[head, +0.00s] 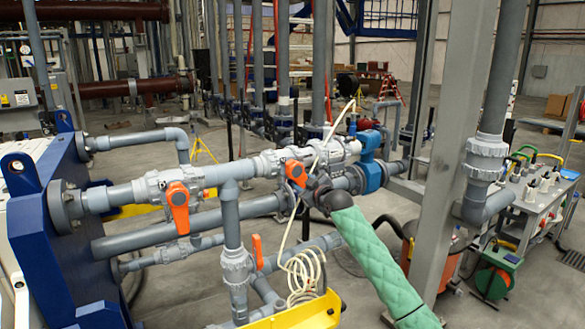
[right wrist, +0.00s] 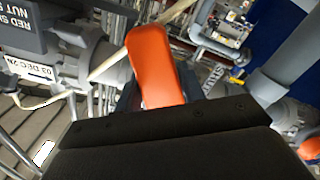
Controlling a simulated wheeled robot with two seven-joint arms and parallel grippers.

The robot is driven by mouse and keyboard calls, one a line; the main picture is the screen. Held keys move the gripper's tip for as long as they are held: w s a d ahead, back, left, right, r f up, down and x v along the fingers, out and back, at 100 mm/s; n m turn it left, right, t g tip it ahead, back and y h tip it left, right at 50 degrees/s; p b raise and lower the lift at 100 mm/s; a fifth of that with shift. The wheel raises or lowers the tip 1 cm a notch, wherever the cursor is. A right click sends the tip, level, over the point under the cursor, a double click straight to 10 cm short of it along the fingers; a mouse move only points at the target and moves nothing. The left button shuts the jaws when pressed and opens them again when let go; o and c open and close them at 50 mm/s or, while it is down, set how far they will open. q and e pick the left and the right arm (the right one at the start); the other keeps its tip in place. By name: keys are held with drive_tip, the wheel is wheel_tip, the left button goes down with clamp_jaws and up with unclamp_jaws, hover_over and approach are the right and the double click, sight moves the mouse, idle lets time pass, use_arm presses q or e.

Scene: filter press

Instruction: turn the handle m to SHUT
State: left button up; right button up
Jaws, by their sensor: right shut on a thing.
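An orange valve handle (head: 296,172) sits on the grey pipework in the middle of the head view. My right gripper (head: 308,187), at the end of the green-sleeved arm, is shut on this handle. In the right wrist view the orange handle (right wrist: 151,62) stands out from between the dark jaws (right wrist: 158,98). The jaws hide its near end. I cannot read a letter m or a SHUT mark on it. My left gripper is out of view.
Another orange handle (head: 178,207) hangs on the valve to the left, and a third (head: 257,251) stands lower down. A coiled cream hose (head: 303,275) hangs below my gripper. A grey steel column (head: 445,150) rises close to the right of my arm.

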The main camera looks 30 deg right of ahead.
drive_tip(key=shift+a+f+m+p, duration=0.25)
drive_tip(key=shift+a+m+p, duration=0.4)
drive_tip(key=shift+m, duration=0.35)
drive_tip(key=shift+a+f+m+p, duration=0.3)
drive_tip(key=shift+a+m+p, duration=0.1)
drive_tip(key=shift+m, duration=0.4)
drive_tip(key=a+m+p, duration=0.1)
drive_tip(key=m, duration=0.1)
drive_tip(key=m+p, duration=0.1)
drive_tip(key=p, duration=0.1)
drive_tip(key=shift+s+a+m, duration=0.15)
drive_tip(key=shift+a+m, duration=0.2)
drive_tip(key=shift+m, duration=0.05)
drive_tip(key=o, duration=1.1)
drive_tip(key=shift+a, duration=0.1)
drive_tip(key=shift+o, duration=0.2)
drive_tip(key=shift+a+r, duration=0.1)
